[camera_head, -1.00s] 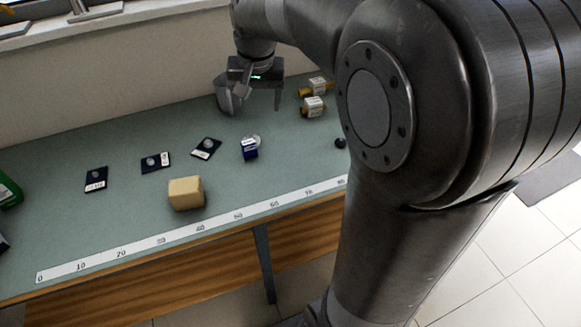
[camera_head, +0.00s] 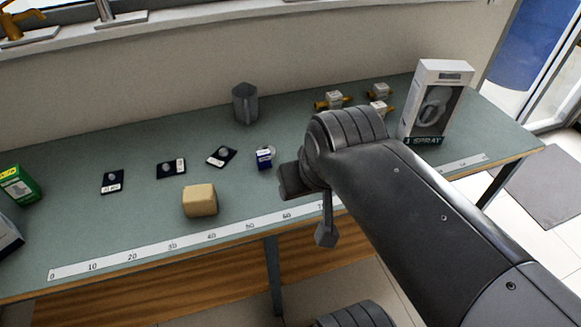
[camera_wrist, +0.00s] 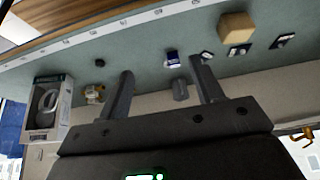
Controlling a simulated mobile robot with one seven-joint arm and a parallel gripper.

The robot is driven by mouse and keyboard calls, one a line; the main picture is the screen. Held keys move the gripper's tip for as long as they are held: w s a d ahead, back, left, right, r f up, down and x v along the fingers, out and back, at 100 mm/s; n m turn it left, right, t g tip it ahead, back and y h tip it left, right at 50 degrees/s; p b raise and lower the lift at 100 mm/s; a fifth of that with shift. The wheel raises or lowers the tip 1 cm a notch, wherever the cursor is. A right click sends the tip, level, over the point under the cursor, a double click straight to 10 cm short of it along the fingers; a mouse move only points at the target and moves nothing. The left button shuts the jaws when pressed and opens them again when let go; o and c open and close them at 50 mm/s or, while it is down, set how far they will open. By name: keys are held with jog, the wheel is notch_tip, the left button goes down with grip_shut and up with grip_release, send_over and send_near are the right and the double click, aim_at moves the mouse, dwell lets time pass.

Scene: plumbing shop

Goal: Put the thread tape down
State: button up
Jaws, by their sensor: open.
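The thread tape, which I take to be the small blue-and-white item (camera_head: 264,158) with a pale round part behind it, stands on the green bench top (camera_head: 120,228), right of the blister cards. It also shows in the wrist view (camera_wrist: 172,58), beyond the gap between my fingers. My gripper (camera_wrist: 161,66) is open, with nothing between its two fingers. In the head view my arm hides most of the gripper, and one finger hangs over the front of the bench. The gripper is apart from the tape.
A tan block (camera_head: 200,200) sits near the printed ruler (camera_head: 170,247). Several dark cards (camera_head: 171,168) lie left of the tape. A grey cup (camera_head: 245,104) stands behind it. Brass valves (camera_head: 334,100) and a boxed spray head (camera_head: 436,102) stand right. A green box (camera_head: 19,185) is far left.

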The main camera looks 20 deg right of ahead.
dwell(0.3)
jog(key=m+g+y, duration=0.4)
jog(key=m+y, duration=0.6)
jog(key=m, duration=0.6)
send_near(272, 150)
jog(key=s+a+r, duration=0.6)
jog(key=s+r, duration=0.1)
jog(key=s, duration=0.3)
jog(key=w+d+f+m+t+y, duration=0.1)
jog(key=w+d+f+m, duration=0.1)
jog(key=w+d+f+m+t, duration=0.1)
jog(key=w+d+f+m, duration=0.1)
jog(key=w+d+f, duration=0.1)
jog(key=w+d+f+m+t+y, duration=0.1)
jog(key=w+d+f+m, duration=0.1)
jog(key=f, duration=0.1)
jog(key=shift+w+d+f+y, duration=0.15)
jog(key=shift+d+f+y, duration=0.1)
jog(key=shift+y, duration=0.05)
jog(key=x, duration=1)
jog(key=shift+w+a+f, duration=0.15)
jog(key=shift+w+a, duration=0.15)
jog(key=shift+c, duration=0.3)
